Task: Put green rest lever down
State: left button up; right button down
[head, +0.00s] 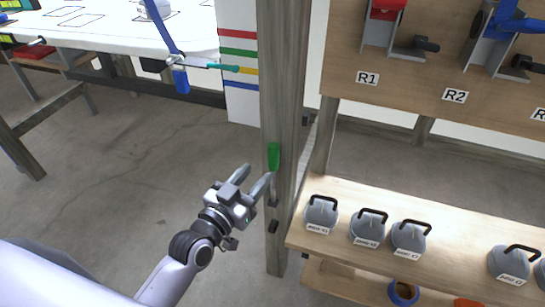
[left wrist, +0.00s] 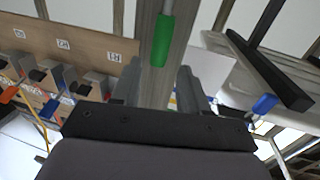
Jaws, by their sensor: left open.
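The green rest lever (head: 273,157) is on the face of a wooden post (head: 284,60). Its green grip points up, and a thin metal shaft runs down from it to a dark bracket on the post. My left gripper (head: 254,179) is open, just left of and slightly below the green grip, with its fingers pointing towards the post. In the left wrist view the green grip (left wrist: 162,41) shows beyond the two parted fingers (left wrist: 158,88), with nothing held between them. My right gripper is in neither view.
A wooden bench (head: 340,265) with several grey weights stands right of the post, below a board (head: 420,85) labelled R1 and R2. At the upper left are a white-topped table (head: 100,35), a colour-striped panel (head: 238,105) and a blue strap (head: 166,30).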

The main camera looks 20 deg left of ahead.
aim_at(270, 157)
pick_arm(q)
jog(key=shift+x, duration=3.65)
jog(key=shift+r, duration=0.2)
jog(key=shift+f+b, duration=0.1)
jog(key=shift+b, duration=0.2)
grip_shut()
